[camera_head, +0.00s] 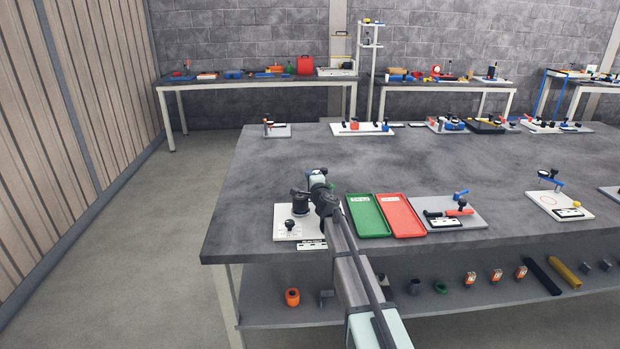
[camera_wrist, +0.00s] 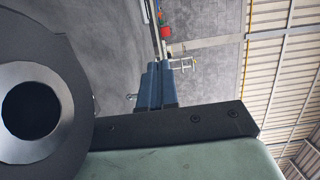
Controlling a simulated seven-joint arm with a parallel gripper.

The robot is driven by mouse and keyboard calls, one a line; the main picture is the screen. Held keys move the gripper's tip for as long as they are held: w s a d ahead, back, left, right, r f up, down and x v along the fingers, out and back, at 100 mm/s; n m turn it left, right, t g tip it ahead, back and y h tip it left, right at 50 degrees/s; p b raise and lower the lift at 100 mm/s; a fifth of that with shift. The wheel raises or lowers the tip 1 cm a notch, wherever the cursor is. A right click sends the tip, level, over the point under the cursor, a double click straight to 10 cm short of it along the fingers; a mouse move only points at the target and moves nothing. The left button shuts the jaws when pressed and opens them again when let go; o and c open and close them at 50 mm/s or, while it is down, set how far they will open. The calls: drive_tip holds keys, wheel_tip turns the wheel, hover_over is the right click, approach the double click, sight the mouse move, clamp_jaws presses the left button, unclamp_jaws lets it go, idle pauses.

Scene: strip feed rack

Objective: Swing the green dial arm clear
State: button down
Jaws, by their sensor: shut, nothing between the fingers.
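A light base plate (camera_head: 284,232) lies at the left front of the near table, with a small black knob (camera_head: 289,224) on it. A dark round part stands above the plate beside the end of my arm; I cannot tell what it is. No green dial arm can be made out; my arm hides part of this plate. My gripper (camera_wrist: 158,68) shows in the wrist view with its blue-grey fingers together and nothing between them. In the head view the end of my arm is over or near the plate, and its fingertips are hard to make out.
Right of my arm lie a green tray (camera_head: 367,229), a red tray (camera_head: 416,229) and a grey plate (camera_head: 467,222) with red and blue handles. Several fixtures line the table's far edge. A lower shelf (camera_head: 262,313) holds small parts. The table's middle is clear.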

drive_tip(key=s+d, duration=0.1)
drive_tip(key=s, duration=0.3)
drive_tip(key=s+d, duration=0.1)
drive_tip(key=s, duration=0.8)
drive_tip(key=shift+s+d, duration=0.3)
drive_tip(key=shift+d, duration=0.1)
